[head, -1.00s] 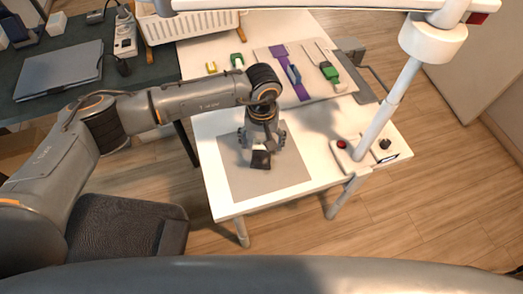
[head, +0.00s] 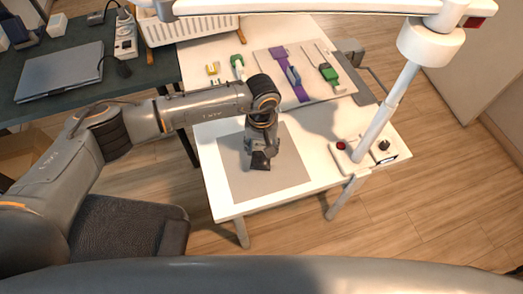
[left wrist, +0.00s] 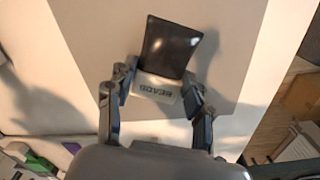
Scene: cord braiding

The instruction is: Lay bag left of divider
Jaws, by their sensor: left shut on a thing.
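A small dark bag (head: 260,161) is at the grey mat (head: 240,188) on the white table. In the left wrist view the bag (left wrist: 170,45) shows a dark, glossy body and a white header lettered BEADS (left wrist: 156,88). My left gripper (head: 262,149) points down at the mat and is shut on the bag, with its fingers (left wrist: 158,92) on both sides of the white header. I cannot tell whether the bag touches the mat. I cannot make out a divider in either view. My right gripper is not in view.
A white basket (head: 188,28) stands at the table's back left. A pale board (head: 310,92) with purple and green tools lies at the back. A white lamp post (head: 388,105) rises at the right, beside a base with red and black knobs (head: 341,145). The mat's front is clear.

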